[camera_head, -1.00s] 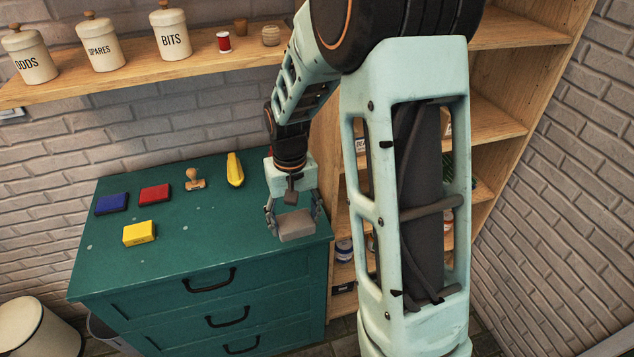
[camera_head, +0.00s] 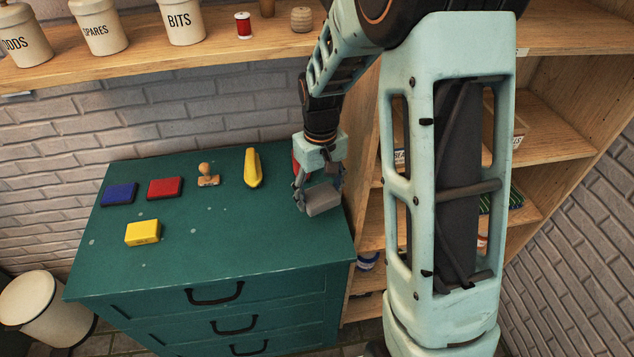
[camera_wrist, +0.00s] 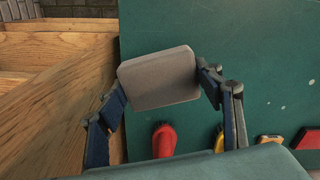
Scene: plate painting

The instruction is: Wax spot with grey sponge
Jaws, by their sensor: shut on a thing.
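My gripper (camera_head: 320,192) is shut on a grey sponge (camera_head: 324,200), a flat rounded block. It holds the sponge over the right end of the green chest's top (camera_head: 215,235). In the wrist view the grey sponge (camera_wrist: 160,78) sits between the two fingers. Several small pale spots mark the green top, one of them a spot (camera_head: 167,209) above the yellow block. I cannot tell from these frames whether the sponge touches the top.
A yellow block (camera_head: 142,233), a blue pad (camera_head: 120,194), a red pad (camera_head: 165,188), a wooden stamp (camera_head: 208,177) and a yellow tool (camera_head: 253,169) stand on the top. A red thing (camera_wrist: 163,141) is near my gripper. The front middle is clear. Wooden shelves (camera_head: 560,120) stand right.

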